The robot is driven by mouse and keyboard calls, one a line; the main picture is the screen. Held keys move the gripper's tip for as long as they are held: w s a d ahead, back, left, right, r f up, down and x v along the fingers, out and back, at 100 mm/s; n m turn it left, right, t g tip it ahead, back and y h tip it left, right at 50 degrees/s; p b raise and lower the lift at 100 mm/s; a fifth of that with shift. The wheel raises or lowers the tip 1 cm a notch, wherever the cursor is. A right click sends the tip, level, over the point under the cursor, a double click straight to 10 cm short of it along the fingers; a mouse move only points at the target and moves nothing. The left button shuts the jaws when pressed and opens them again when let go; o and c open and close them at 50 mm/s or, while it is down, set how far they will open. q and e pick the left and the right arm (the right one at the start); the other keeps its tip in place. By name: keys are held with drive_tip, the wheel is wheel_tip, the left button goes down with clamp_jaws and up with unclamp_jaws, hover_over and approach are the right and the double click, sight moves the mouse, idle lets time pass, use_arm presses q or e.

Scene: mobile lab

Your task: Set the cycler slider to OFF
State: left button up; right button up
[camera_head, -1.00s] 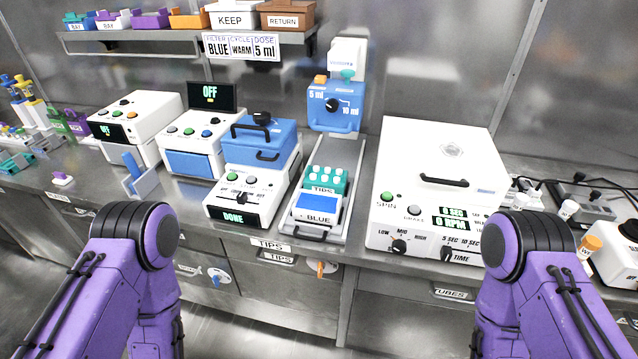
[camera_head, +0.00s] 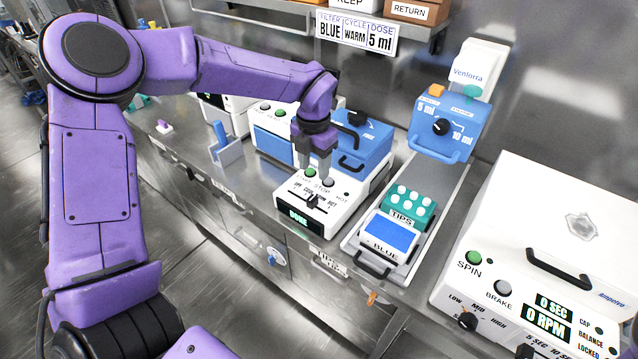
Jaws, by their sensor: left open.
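The cycler (camera_head: 337,205) is a white box with a blue lid (camera_head: 370,142) on the bench, in the middle of the head view. Its front display (camera_head: 299,219) reads DONE. The slider (camera_head: 313,201) is a dark knob on the sloped front panel, along a scale with several labels; its exact setting is too small to tell. A green button and a grey button sit above it. My left gripper (camera_head: 316,178) points down over the panel, just above the slider and in front of the buttons. Its jaws are open. Whether it touches the panel cannot be told. My right gripper is out of view.
A white centrifuge (camera_head: 540,215) fills the right. A shelf sign (camera_head: 356,34) reads BLUE, WARM, 5 ml.

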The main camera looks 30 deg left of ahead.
sight(312, 197)
use_arm(q)
drive_tip(key=f, duration=0.3)
drive_tip(key=f+p, duration=0.1)
drive_tip(key=f, duration=0.2)
drive_tip(key=f+p, duration=0.1)
drive_tip(key=f, duration=0.2)
drive_tip(key=shift+s+a+f, duration=0.25)
drive_tip(key=shift+d+f, duration=0.1)
drive_tip(key=shift+f, duration=0.3)
clamp_jaws()
